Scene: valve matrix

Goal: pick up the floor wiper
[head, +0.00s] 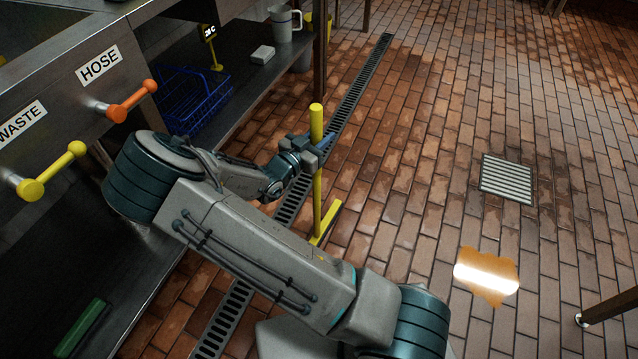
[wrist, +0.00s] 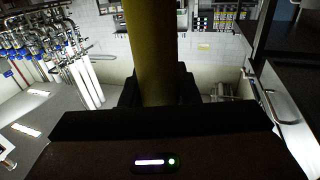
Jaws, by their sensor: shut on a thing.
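The floor wiper (head: 317,190) has a yellow upright handle and a yellow head low at the floor. In the head view it stands beside the steel bench, over the drain channel. My gripper (head: 318,146) is shut around the upper part of the handle, a little below its top end. In the wrist view the handle (wrist: 152,50) runs up between the dark fingers (wrist: 155,90).
A steel bench with an orange lever (head: 132,101) and a yellow lever (head: 50,170) is at left. A blue basket (head: 195,98) and a grey jug (head: 284,22) are on its lower shelf. A floor grate (head: 507,178) and an orange puddle (head: 487,275) lie on the open tiled floor at right.

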